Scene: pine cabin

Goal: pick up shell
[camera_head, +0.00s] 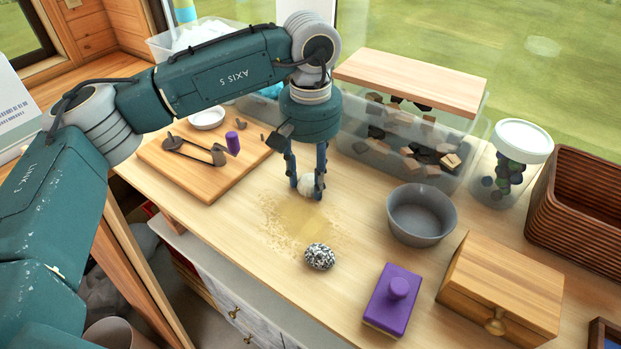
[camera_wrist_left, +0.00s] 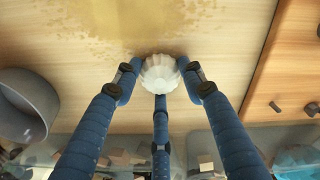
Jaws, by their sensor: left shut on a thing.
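The shell (camera_head: 307,185) is small, white and ribbed. It is between the fingertips of my left gripper (camera_head: 306,184), at the table top beside a sandy patch. In the left wrist view the shell (camera_wrist_left: 160,74) sits between the blue fingers, with the left gripper (camera_wrist_left: 160,82) shut on it. The fingers hide part of the shell in the head view. I cannot tell whether the shell still touches the table. My right gripper is in neither view.
A grey bowl (camera_head: 421,214), a purple block with a knob (camera_head: 392,302) and a wooden box (camera_head: 502,284) stand to the right. A clear bin (camera_head: 400,142) is behind, and a wooden board (camera_head: 202,162) is left.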

